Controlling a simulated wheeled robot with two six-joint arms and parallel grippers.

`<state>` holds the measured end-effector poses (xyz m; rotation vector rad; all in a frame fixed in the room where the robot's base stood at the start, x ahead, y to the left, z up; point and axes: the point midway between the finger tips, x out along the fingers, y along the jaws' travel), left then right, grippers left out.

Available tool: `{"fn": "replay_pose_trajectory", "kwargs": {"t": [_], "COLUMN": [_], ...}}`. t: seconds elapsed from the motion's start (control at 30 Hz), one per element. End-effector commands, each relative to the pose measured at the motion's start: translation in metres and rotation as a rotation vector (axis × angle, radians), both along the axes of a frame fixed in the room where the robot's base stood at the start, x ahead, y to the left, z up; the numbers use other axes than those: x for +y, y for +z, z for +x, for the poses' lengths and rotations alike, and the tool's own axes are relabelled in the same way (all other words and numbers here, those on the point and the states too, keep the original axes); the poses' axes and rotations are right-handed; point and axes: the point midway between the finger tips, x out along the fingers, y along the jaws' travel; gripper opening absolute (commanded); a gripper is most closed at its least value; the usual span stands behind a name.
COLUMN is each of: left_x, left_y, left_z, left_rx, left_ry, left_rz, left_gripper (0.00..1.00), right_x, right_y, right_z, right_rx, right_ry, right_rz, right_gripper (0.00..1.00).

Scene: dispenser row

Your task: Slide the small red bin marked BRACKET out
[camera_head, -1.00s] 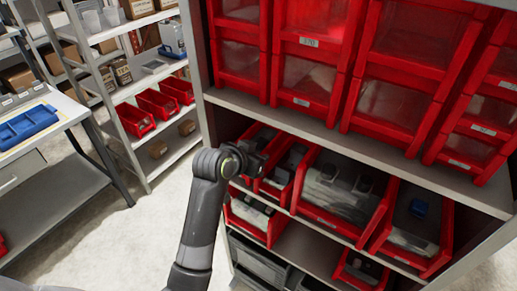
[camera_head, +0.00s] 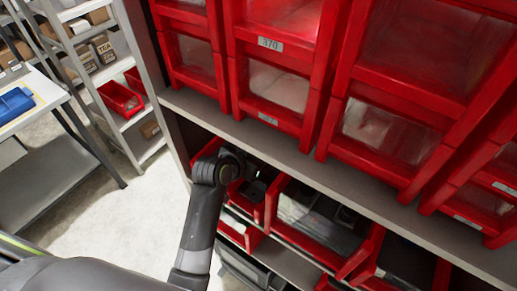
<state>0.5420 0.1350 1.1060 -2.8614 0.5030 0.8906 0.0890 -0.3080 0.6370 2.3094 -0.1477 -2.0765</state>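My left gripper (camera_head: 254,188) is at the lower shelf opening, at the small red bins on the left. Its fingers are dark, partly hidden by my wrist, and I cannot tell whether they are open or touching a bin. A small open red bin (camera_head: 269,203) stands beside and partly behind it. Another small red bin (camera_head: 206,149) shows behind my wrist at the far left of that shelf. No label reading BRACKET is legible, so I cannot tell which bin carries it. My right gripper is not in view.
A grey shelf board (camera_head: 290,159) runs just above my gripper, below large red bins with clear fronts (camera_head: 277,84). A wider red bin (camera_head: 318,226) stands to the right. Another red bin (camera_head: 234,228) is below. Open floor (camera_head: 130,215) lies to the left.

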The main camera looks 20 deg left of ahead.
Motion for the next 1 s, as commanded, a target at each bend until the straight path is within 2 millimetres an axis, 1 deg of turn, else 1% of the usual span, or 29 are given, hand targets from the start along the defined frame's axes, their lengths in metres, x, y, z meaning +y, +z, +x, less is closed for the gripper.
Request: {"fn": "replay_pose_trajectory", "kwargs": {"t": [0.3, 0.33, 0.47, 0.5, 1.0], "left_x": [-0.0001, -0.0001, -0.0001, 0.0, 0.0004], "left_y": [-0.0011, -0.0011, -0.001, -0.001, -0.0013], "left_z": [-0.0007, -0.0007, -0.0007, -0.0006, 0.0007], "left_rx": [0.0, 0.0, 0.0, 0.0, 0.001], "left_ry": [0.0, 0.0, 0.0, 0.0, 0.0], "left_rz": [0.0, 0.0, 0.0, 0.0, 0.0], "left_gripper": [0.21, 0.19, 0.02, 0.0, 0.0], "right_x": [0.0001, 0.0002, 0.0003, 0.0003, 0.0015], "right_y": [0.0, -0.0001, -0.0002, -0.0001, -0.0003], "right_z": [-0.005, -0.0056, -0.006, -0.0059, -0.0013], "right_rx": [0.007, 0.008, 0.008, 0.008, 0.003], "right_ry": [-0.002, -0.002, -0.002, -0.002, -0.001], "right_rz": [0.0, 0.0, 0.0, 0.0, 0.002], "right_gripper": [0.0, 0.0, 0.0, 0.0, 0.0]}}
